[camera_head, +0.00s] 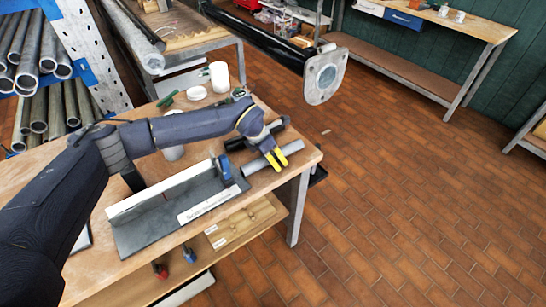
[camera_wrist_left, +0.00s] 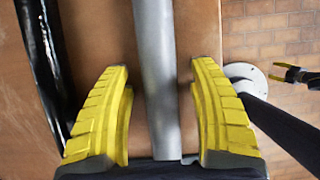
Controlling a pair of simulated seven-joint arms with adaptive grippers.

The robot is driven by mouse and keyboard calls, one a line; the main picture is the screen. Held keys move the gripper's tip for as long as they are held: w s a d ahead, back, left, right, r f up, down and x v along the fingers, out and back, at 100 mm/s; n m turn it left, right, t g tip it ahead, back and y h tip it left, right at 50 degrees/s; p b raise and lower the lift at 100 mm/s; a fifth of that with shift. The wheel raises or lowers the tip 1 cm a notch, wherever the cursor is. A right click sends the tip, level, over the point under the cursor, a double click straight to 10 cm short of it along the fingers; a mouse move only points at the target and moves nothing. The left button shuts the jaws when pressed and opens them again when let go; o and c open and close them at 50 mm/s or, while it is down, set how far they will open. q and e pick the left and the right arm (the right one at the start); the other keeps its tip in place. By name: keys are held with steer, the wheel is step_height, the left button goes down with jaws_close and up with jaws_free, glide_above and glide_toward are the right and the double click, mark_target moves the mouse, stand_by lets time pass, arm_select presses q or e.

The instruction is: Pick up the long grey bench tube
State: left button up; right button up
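The long grey tube (camera_head: 256,166) lies on the wooden bench near its right end. In the left wrist view the grey tube (camera_wrist_left: 156,75) runs lengthwise between the two yellow fingers. My left gripper (camera_head: 278,160) is over the tube, open, with a finger on each side. Gaps show between the tube and both fingers (camera_wrist_left: 160,75), so it is not clamped. My right gripper (camera_wrist_left: 283,71) shows small at the right edge of the left wrist view, its yellow tips apart and nothing between them. It is not in the head view.
A black tube (camera_head: 247,137) lies beside the grey one. A grey fixture with a white label (camera_head: 208,207) stands at the bench front. A dark mast with a flange (camera_head: 325,78) overhangs behind. Brick floor at right is clear.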

arm_select(q)
jaws_close()
steer(key=shift+r, duration=0.1)
stand_by(0.3)
